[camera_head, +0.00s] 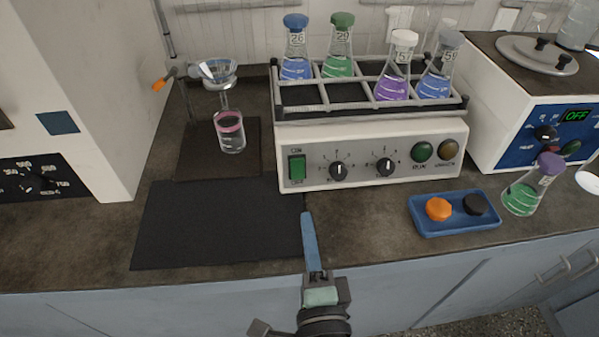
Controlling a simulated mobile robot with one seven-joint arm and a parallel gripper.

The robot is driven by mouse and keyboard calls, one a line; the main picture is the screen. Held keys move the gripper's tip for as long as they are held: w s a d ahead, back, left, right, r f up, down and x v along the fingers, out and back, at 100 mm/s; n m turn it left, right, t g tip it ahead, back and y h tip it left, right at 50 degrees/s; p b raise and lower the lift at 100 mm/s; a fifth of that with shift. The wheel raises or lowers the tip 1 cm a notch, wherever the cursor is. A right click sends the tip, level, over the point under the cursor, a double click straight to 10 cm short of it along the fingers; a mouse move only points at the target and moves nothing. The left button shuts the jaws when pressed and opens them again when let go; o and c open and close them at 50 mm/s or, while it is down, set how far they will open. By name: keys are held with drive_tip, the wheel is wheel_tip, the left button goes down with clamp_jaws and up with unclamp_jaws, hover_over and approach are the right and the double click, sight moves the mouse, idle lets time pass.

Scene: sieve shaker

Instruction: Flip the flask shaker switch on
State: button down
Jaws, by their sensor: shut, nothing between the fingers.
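The flask shaker (310,174) stands on the bench at the centre, with a white front panel. Its green rocker switch (297,168) is at the panel's left end, marked above and below. Two black knobs, a green button and a brown button sit to the right of the switch. A rack (330,106) on top holds several stoppered flasks with blue, green and purple liquid. My gripper (307,216) is shut and empty. Its blue fingers point at the shaker, below and slightly right of the switch, apart from it in the picture.
A black mat (215,225) lies left of my gripper. A blue tray (455,227) with an orange and a black stopper lies at right, beside a green-liquid flask (525,190). A water bath (535,128) reading OFF stands far right. A funnel stand (188,100) is at left.

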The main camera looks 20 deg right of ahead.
sight(298, 162)
drive_tip(key=x, duration=1.1)
drive_tip(key=shift+w, duration=0.2)
drive_tip(key=shift+r+p, duration=0.1)
drive_tip(key=shift+p, duration=0.2)
